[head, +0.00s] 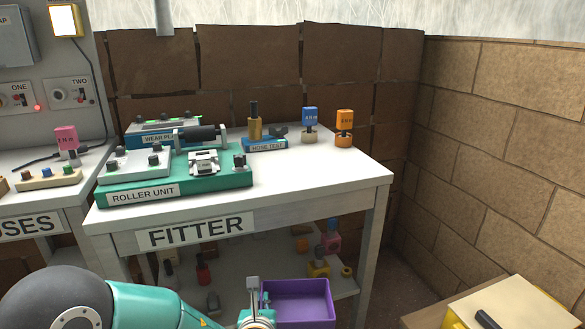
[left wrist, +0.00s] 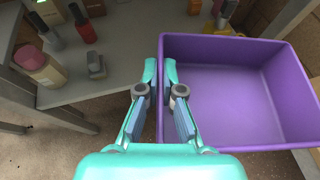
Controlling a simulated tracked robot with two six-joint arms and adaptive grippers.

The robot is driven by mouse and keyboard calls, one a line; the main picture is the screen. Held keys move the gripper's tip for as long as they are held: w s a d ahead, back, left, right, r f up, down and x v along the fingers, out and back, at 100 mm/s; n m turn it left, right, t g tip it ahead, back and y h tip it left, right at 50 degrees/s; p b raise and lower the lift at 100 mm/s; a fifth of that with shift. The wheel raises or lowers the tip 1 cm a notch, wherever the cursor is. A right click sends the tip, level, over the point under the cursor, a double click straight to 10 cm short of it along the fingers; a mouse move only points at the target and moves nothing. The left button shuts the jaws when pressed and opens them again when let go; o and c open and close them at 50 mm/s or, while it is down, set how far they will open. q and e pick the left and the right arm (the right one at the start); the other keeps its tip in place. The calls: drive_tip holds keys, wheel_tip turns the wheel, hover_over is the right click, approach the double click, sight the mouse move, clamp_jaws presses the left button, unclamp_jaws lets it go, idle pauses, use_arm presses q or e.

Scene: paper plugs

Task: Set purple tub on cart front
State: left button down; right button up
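The purple tub (head: 300,300) is an open, empty rectangular box at the bottom middle of the head view, in front of the fitter bench. It fills the right of the left wrist view (left wrist: 225,100). My left gripper (head: 253,290) is at the tub's left wall. In the left wrist view its fingers (left wrist: 161,75) are closed around that wall, one inside and one outside. My right gripper is in neither view. No cart can be made out for sure; a tan flat top (head: 425,318) shows at the bottom right corner.
The fitter bench (head: 330,178) holds a green roller unit (head: 180,180) and several stamps and parts. Its lower shelf (head: 345,287) carries several small bottles and parts. A yellow box (head: 500,305) stands on the tan top. A brick wall (head: 500,150) closes the right side.

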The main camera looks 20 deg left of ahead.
use_arm(q)
drive_tip(key=shift+w+d+r, duration=0.1)
drive_tip(key=shift+w, duration=0.15)
drive_tip(key=shift+r, duration=0.1)
